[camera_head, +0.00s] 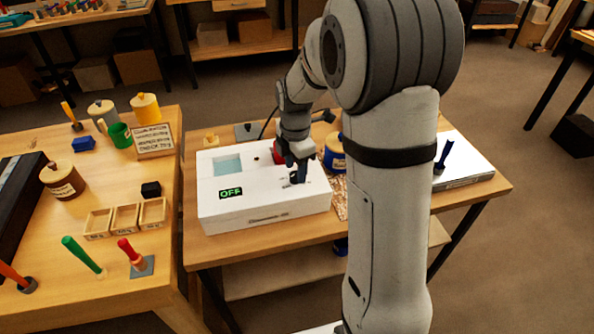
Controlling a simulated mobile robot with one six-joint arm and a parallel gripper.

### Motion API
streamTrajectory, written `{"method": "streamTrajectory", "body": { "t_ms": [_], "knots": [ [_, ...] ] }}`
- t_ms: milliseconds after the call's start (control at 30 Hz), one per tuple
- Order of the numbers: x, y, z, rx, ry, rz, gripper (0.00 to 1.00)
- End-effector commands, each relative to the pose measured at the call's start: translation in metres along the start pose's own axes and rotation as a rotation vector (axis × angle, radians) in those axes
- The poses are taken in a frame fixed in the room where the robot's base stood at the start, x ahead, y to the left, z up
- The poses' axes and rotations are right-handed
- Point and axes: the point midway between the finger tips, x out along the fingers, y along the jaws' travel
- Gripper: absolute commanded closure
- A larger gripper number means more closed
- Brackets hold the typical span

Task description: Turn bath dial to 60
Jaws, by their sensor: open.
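The white bath unit (262,205) sits on the wooden bench right of centre-left. Its basin (227,166) holds pale blue-green water. Its small display (230,192) reads OFF in green. My gripper (298,177) reaches down over the right part of the unit's top, fingers apart. A dark piece shows at the fingertips; I cannot tell whether it is the dial or part of my gripper. The dial's markings are too small or hidden to read. Whether the fingers touch the dial is unclear.
A blue and yellow tin (333,158) and a red object (278,152) stand close behind my gripper. A white slab (462,165) lies on the right. The left bench (95,245) carries jars, wooden trays and coloured-handled tools. A gap separates the benches.

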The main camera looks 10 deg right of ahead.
Motion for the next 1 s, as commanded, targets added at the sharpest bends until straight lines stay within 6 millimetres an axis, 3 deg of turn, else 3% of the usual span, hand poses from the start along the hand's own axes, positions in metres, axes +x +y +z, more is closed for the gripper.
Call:
{"method": "streamTrajectory", "body": {
  "t_ms": [133,467,1000],
  "knots": [
    [0.015,0.0,0.0,0.002,0.0,-0.001,0.52],
    [0.018,0.0,0.001,0.003,0.0,0.001,0.52],
    [0.018,0.0,0.002,0.005,0.0,0.001,0.96]
  ]
}}
